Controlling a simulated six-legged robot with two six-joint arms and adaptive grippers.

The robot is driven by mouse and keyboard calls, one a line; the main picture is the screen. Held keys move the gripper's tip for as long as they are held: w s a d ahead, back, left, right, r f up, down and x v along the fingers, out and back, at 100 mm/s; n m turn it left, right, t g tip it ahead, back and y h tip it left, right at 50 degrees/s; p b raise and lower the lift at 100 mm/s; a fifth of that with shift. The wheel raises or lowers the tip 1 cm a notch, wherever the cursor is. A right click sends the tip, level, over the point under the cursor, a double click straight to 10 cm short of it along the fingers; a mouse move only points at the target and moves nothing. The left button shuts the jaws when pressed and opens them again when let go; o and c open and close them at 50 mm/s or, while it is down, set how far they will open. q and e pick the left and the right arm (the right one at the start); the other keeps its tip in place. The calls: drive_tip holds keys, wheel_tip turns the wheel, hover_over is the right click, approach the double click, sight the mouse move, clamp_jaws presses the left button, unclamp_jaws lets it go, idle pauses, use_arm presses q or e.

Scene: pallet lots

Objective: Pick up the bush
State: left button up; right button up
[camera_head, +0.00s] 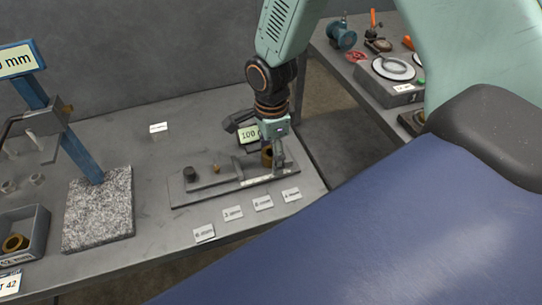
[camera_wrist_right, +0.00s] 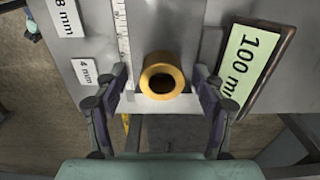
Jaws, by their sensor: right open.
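The bush is a brass-coloured ring with a dark bore; in the right wrist view the bush (camera_wrist_right: 162,68) stands between the spread fingers of my right gripper (camera_wrist_right: 160,90). Gaps show between it and both fingers, so the gripper is open and not holding it. In the head view the bush (camera_head: 267,158) is partly hidden by my right gripper (camera_head: 273,150), which points down at the right end of a grey gauge base (camera_head: 200,199). Another brass bush (camera_head: 15,243) lies in a grey bin at the left. My left gripper is not in view.
A green "100 mm" display (camera_wrist_right: 255,62) stands close to the right finger in the wrist view. Several white size labels (camera_head: 233,213) lie along the bench's front. A granite block (camera_head: 98,210) with a blue post stands left. Bare bench (camera_head: 125,150) lies behind.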

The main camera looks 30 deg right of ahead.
sight(271, 152)
drive_tip(key=shift+a, duration=0.1)
drive_tip(key=c, duration=0.4)
drive_tip(key=shift+w, duration=0.1)
drive_tip(key=c, duration=1)
wheel_tip(271, 152, up, 9)
drive_tip(key=shift+r+p, duration=0.15)
drive_tip(key=shift+p, duration=0.7)
drive_tip(key=shift+r, duration=0.35)
